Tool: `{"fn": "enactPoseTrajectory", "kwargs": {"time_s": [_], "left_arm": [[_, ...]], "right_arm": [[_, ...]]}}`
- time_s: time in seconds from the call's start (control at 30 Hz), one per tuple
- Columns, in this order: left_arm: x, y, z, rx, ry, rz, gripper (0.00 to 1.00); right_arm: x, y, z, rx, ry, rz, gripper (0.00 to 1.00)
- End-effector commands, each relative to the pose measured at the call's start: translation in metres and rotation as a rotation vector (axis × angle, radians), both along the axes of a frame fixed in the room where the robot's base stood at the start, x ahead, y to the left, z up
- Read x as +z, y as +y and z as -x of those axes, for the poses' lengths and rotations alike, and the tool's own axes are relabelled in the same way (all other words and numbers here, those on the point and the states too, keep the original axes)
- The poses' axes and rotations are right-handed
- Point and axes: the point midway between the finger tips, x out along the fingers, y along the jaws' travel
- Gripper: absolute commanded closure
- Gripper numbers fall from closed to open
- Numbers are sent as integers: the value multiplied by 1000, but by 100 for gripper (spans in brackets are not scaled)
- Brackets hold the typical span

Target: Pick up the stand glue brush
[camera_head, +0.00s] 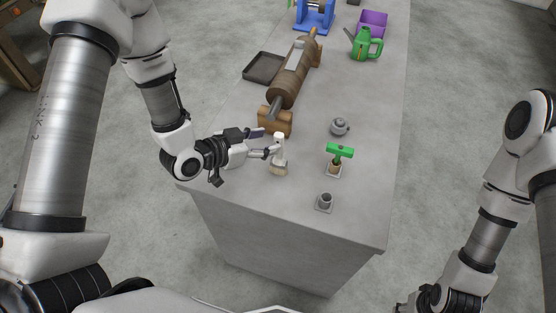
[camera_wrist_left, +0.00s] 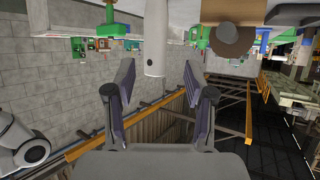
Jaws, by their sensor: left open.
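The glue brush (camera_head: 280,152) stands upright near the front left of the grey table, with a pale handle and a tan lower part. My left gripper (camera_head: 262,143) is open and reaches in from the left at handle height, with its fingertips close to the handle. In the left wrist view, a pale cylinder (camera_wrist_left: 156,38), which looks like the handle, lies ahead of the gap between the open fingers (camera_wrist_left: 158,75). I see no contact. My right arm shows at the right, but its fingers are not visible.
A green T-shaped tool (camera_head: 340,152) stands on a small base to the right. A grey cup (camera_head: 325,201) on a square plate is nearer the front edge. A small grey pot (camera_head: 340,126) and a brown roller (camera_head: 290,85) on wooden supports lie farther back.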

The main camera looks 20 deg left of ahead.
Motion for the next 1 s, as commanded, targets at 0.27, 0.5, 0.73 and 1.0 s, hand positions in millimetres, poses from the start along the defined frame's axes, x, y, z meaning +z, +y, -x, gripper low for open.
{"fn": "enactPoseTrajectory", "kwargs": {"time_s": [0.27, 0.5, 0.73, 1.0], "left_arm": [[-15, -25, -27, -3, 1, 0, 46], [-17, -24, -27, 0, 2, 0, 64], [-17, -24, -27, -1, 1, 0, 100], [-16, -24, -27, 0, 2, 0, 100]], "right_arm": [[20, 0, 0, -1, -1, 0, 60], [19, 0, 0, -1, -1, 0, 60], [19, 0, 0, -1, -1, 0, 60], [20, 0, 0, -1, -1, 0, 60]]}}
